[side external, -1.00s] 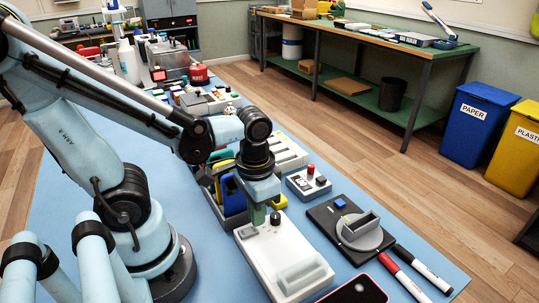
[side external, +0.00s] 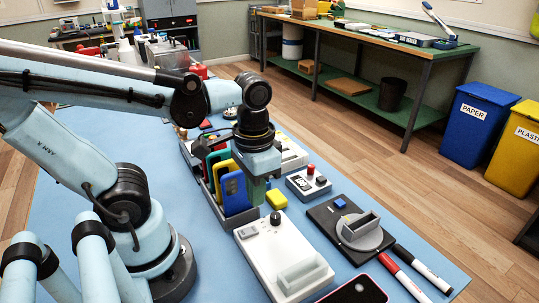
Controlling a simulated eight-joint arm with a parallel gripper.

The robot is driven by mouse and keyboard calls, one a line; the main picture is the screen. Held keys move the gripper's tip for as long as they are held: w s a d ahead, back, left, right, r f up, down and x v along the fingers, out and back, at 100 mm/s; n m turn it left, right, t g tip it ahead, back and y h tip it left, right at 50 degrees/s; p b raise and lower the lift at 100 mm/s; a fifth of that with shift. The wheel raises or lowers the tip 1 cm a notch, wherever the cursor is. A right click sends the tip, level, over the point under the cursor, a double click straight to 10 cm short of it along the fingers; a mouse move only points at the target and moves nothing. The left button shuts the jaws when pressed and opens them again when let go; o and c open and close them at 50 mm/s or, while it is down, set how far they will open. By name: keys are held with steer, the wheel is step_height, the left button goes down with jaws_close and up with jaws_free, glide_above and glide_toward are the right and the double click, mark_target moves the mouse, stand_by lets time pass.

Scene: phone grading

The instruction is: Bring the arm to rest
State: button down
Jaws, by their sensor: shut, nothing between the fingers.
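My gripper (side external: 257,192) points down at the end of my light blue arm, above the mat. It is shut and holds nothing. Its fingers hang just right of a rack (side external: 226,220) with several coloured phones standing in it, the blue phone (side external: 234,192) nearest. A white device (side external: 276,262) with a black knob and a grey cradle lies in front of the gripper, apart from it. A yellow block (side external: 276,200) sits on the mat beside the fingers.
A black plate with a grey turntable (side external: 366,236) stands at the right, near red (side external: 401,270) and black markers (side external: 424,268). A phone (side external: 356,290) lies at the front edge. Mat is clear at front left (side external: 75,215).

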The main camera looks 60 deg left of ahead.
steer(key=shift+w, duration=0.1)
steer(key=w+a+r+t, duration=0.1)
steer(key=w+r+t, duration=0.1)
steer(key=w+t, duration=0.5)
steer(key=shift+w+a+r, duration=0.15)
steer(key=shift+a+r, duration=0.2)
steer(key=shift+a, duration=0.05)
stand_by(0.5)
